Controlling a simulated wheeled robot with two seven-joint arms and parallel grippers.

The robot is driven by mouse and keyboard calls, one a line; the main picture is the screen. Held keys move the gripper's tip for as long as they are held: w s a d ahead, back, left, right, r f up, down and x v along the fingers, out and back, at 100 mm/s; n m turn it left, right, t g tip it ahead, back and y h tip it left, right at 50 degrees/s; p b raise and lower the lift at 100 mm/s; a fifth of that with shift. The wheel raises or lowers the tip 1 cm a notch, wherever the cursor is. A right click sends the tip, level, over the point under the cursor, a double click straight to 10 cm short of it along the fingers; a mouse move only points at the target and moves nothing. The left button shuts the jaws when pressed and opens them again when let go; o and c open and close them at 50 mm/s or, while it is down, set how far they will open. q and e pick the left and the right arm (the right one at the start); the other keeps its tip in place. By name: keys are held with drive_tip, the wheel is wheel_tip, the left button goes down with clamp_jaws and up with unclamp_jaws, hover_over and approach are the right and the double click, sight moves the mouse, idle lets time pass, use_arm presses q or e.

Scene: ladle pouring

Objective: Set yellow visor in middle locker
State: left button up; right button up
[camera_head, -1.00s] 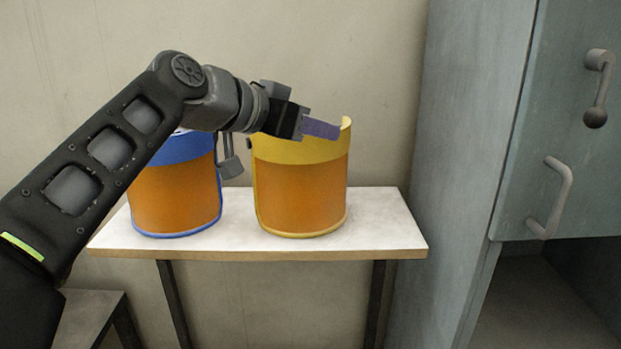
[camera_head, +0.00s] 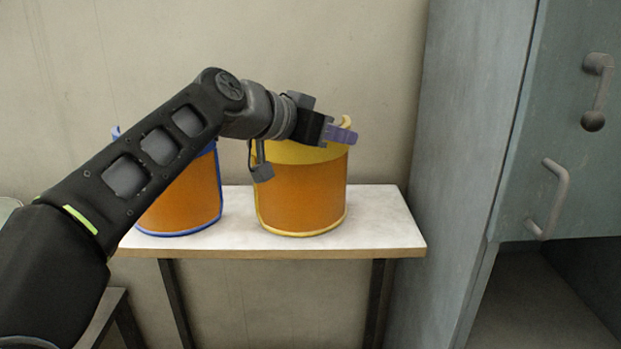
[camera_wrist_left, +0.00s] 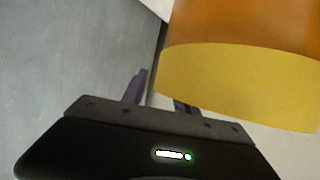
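The yellow visor (camera_head: 303,195), an orange curved piece with yellow bands, stands upright on the white table in the head view. Its yellow band fills the upper right of the left wrist view (camera_wrist_left: 240,85). My left gripper (camera_head: 343,134) is at the visor's upper right rim, its purple fingers in front of the yellow band. In the left wrist view the fingers (camera_wrist_left: 158,95) are apart, one clear of the visor and one partly hidden by it. Firm contact cannot be told. A grey-blue locker (camera_head: 455,150) stands at right. My right gripper is out of view.
A blue-edged orange visor (camera_head: 185,200) stands left of the yellow one, partly behind my arm. The white table (camera_head: 385,220) has bare room on its right. The locker door (camera_head: 570,140) has protruding handles, with a dark open compartment (camera_head: 545,295) below it.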

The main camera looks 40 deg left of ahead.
use_arm(q)
drive_tip(key=c, duration=0.7)
clamp_jaws()
drive_tip(key=shift+f, duration=0.15)
idle(0.4)
